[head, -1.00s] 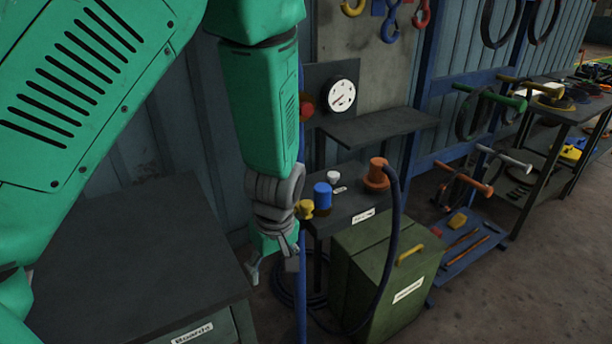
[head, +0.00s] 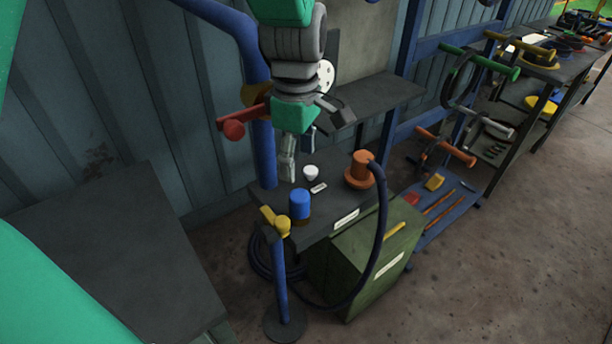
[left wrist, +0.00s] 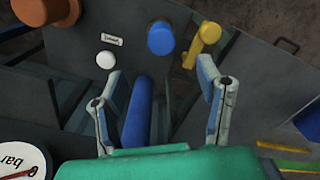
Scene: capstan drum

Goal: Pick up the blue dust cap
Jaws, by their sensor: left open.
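The blue dust cap (head: 300,204) is an upright blue cylinder on a small brownish base. It sits on a dark low shelf (head: 328,222), and it also shows near the top of the left wrist view (left wrist: 161,40). My left gripper (head: 298,160) is open and empty, above the shelf and apart from the cap. In the left wrist view its spread fingers (left wrist: 160,70) show below the cap, with a blue pipe (left wrist: 138,110) between them in the picture. My right gripper is not in view.
A yellow-handled valve (head: 282,226) stands close to the cap. A white knob (head: 311,172) and an orange fitting (head: 359,172) with a dark hose share the shelf. A green box (head: 370,262) stands in front. A red handle (head: 234,130) is left of my gripper.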

